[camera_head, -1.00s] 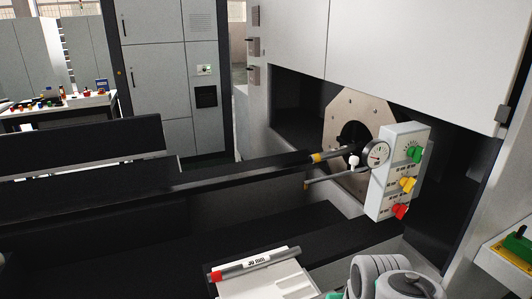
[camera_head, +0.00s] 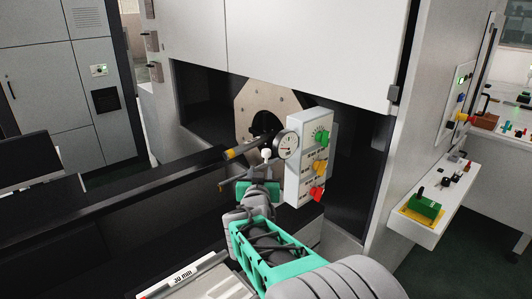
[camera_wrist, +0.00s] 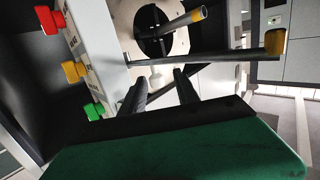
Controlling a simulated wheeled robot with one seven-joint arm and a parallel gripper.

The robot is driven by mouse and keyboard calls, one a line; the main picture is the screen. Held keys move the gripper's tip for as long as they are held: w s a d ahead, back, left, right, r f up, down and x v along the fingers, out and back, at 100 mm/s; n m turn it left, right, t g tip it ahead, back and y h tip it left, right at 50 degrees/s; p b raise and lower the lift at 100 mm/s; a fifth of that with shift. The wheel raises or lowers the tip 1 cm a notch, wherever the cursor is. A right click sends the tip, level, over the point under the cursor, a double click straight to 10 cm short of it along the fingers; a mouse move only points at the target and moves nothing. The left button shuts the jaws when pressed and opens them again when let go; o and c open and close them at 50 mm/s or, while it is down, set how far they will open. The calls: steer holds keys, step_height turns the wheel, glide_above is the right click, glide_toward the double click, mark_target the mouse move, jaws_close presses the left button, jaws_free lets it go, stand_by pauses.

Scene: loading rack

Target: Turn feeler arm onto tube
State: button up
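The tube (camera_head: 242,151), a dark rod with a yellow band, sticks out of the machine's round opening. In the wrist view it is grey with a yellow end (camera_wrist: 180,22). In the wrist view the feeler arm (camera_wrist: 215,55) crosses just ahead of my fingertips. A dial gauge (camera_head: 287,145) and a white knob (camera_head: 266,154) sit by the rods.
The control box (camera_head: 307,160) with green, yellow and red knobs stands close to the right of my gripper. A dark rail (camera_head: 120,198) runs to the left. A shelf with a green block (camera_head: 425,206) is at right.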

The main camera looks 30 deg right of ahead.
mark_target(266, 157)
steer(key=shift+w+d+r+t+h, duration=0.25)
steer(key=shift+d+r+t+h, duration=0.2)
steer(key=shift+d+r, duration=0.4)
steer(key=p+x, duration=0.2)
steer(key=x, duration=0.5)
steer(key=shift+w+d, duration=0.15)
steer(key=shift+d, duration=0.05)
steer(key=shift+f, duration=0.1)
jaws_close()
stand_by(0.3)
